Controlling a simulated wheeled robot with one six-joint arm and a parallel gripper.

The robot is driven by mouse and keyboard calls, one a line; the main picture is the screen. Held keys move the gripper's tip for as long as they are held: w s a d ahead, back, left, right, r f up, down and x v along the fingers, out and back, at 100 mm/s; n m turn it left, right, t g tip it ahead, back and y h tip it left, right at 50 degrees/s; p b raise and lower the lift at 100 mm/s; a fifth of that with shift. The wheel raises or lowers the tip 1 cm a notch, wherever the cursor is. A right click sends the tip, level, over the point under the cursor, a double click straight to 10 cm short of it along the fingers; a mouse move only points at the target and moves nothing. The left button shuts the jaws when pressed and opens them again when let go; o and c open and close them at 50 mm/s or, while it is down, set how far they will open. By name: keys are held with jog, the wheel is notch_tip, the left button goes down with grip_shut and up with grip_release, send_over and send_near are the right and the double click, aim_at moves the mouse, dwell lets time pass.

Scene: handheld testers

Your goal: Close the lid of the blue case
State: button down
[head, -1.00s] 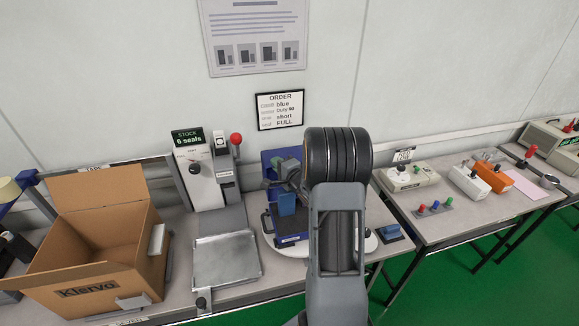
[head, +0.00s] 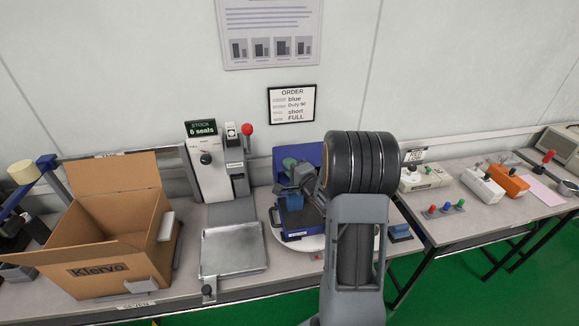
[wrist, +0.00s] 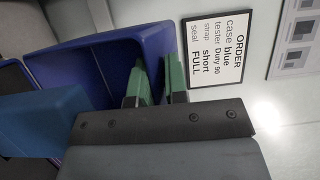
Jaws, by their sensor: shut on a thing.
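The blue case (head: 293,228) sits on a round white turntable (head: 282,240) on the bench. Its blue lid (head: 312,152) stands open, roughly upright, at the back. In the wrist view the lid (wrist: 115,55) fills the upper left. My gripper (wrist: 160,80) has green fingertips and is shut on the lid's edge, one finger on each side of it. In the head view my gripper (head: 290,165) is at the lid's left part, and my arm hides the right side of the case. A lighter blue block (wrist: 45,115) shows beside the lid; I cannot tell what it is.
A metal tray (head: 233,250) and a stock dispenser (head: 212,165) stand left of the turntable. An open cardboard box (head: 105,255) is further left. An order card (head: 291,104) hangs on the wall behind. Control boxes (head: 425,177) stand on the right bench.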

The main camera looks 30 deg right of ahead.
jog(key=shift+s+f, duration=0.1)
jog(key=shift+f, duration=0.25)
jog(key=c, duration=1.4)
grip_release()
jog(key=shift+o, duration=0.4)
jog(key=shift+r, duration=0.1)
jog(key=s+d, duration=0.1)
jog(key=s, duration=1.2)
jog(key=shift+s+d, duration=0.25)
jog(key=shift+s, duration=0.1)
